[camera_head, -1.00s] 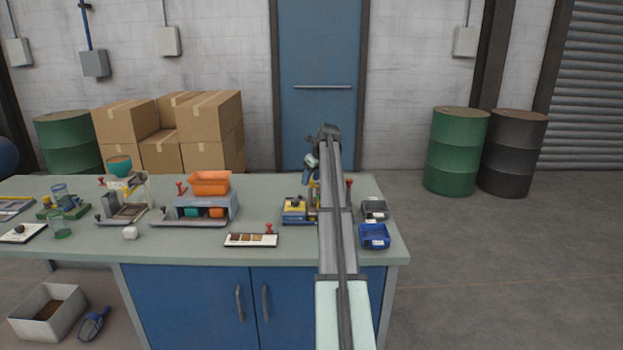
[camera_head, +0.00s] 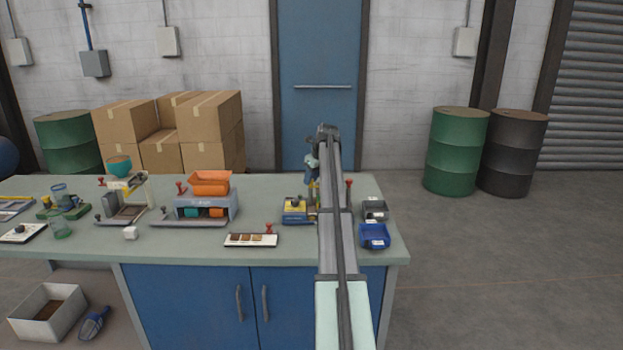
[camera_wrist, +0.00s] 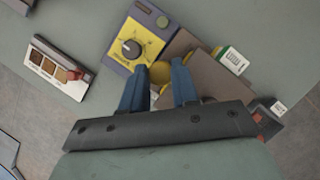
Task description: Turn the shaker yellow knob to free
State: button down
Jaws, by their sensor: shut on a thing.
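The shaker (camera_head: 294,211) stands near the right end of the green bench, with a yellow top panel. In the wrist view its yellow panel (camera_wrist: 139,59) carries a dark dial with a pale pointer (camera_wrist: 131,48). The round yellow knob (camera_wrist: 160,73) sits beside the panel's lower right corner. My gripper (camera_wrist: 160,77) points down with its blue fingers on either side of this knob, shut on it. The fingers cover the knob's sides, and its turn position cannot be read. In the head view my arm hides part of the shaker.
A card with brown samples (camera_head: 251,240) lies left of the shaker; it also shows in the wrist view (camera_wrist: 58,68). A blue bin (camera_head: 374,236) and a dark box (camera_head: 374,210) stand to the right. An orange-topped machine (camera_head: 208,202) stands further left.

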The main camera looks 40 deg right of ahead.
jog(key=shift+n, duration=0.4)
jog(key=n, duration=0.1)
jog(key=n+y, duration=0.1)
jog(key=shift+w+d+n, duration=0.1)
jog(key=shift+d+n, duration=0.1)
jog(key=shift+n, duration=0.2)
jog(key=n+g+y, duration=0.1)
jog(key=n+y, duration=0.1)
jog(key=n, duration=0.2)
jog(key=shift+d+n, duration=0.1)
jog(key=shift+n, duration=0.2)
jog(key=n, duration=0.2)
jog(key=n+g+y, duration=0.1)
jog(key=n, duration=0.1)
jog(key=shift+w+g, duration=0.15)
jog(key=shift+g, duration=0.15)
jog(key=shift+n+g, duration=0.7)
jog(key=shift+n, duration=1.4)
jog(key=shift+f, duration=0.1)
jog(key=c, duration=0.9)
grip_release()
jog(key=shift+o, duration=0.2)
